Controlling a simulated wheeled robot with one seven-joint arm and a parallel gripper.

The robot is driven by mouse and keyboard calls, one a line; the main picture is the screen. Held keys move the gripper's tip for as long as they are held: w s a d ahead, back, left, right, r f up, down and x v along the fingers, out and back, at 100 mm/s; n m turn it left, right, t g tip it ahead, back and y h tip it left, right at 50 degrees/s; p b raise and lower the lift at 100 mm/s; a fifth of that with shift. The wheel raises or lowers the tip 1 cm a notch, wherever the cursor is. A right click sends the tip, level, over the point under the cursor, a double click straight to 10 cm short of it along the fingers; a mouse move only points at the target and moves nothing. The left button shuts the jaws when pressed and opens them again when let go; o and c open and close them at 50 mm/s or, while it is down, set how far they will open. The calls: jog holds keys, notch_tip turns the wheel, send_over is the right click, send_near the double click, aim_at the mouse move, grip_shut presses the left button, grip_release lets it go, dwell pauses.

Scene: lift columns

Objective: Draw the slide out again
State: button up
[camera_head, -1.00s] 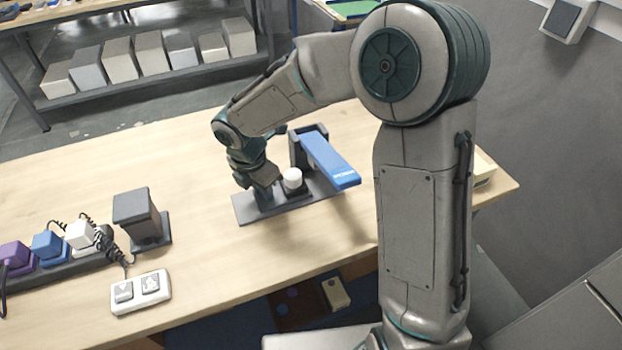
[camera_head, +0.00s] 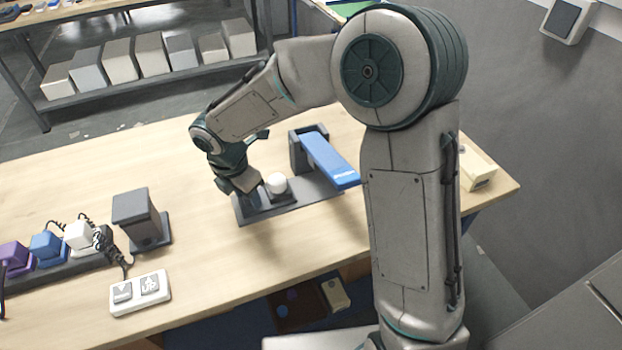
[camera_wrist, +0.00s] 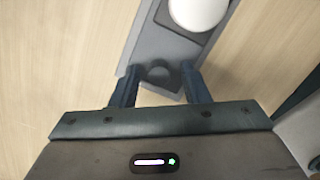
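The slide is a dark carriage with a round white knob (camera_head: 277,184), sitting on a long grey base plate (camera_head: 312,192). The knob also shows at the top of the wrist view (camera_wrist: 198,8). My gripper (camera_head: 240,196) is over the left end of the plate, left of the knob. In the wrist view its two fingers (camera_wrist: 160,84) stand apart. The gripper hides part of the plate's left end.
A dark post (camera_head: 136,217), a white switch box (camera_head: 141,293) and several coloured plugs stand at left. A cream box (camera_head: 477,168) is at the right edge. The table's middle front is clear.

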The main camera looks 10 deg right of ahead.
jog(key=shift+r, duration=0.15)
notch_tip(320, 180, up, 6)
jog(key=p, duration=0.6)
dwell(0.5)
jog(key=s+d+r+m, duration=0.3)
jog(key=d+r+m, duration=0.1)
jog(key=d+m, duration=0.35)
jog(key=s+d+r+m, duration=0.35)
jog(key=d+m, duration=0.25)
jog(key=d, duration=0.2)
jog(key=s+d+r+m+t+y, duration=0.1)
jog(key=s+d+r+m, duration=0.2)
jog(key=s+d+m, duration=0.5)
jog(key=s+m, duration=0.1)
jog(key=m, duration=0.4)
jog(key=shift+s+d+r+m+t, duration=0.3)
jog(key=shift+s+m+t, duration=0.05)
jog(key=shift+s+t, duration=0.05)
dwell(0.7)
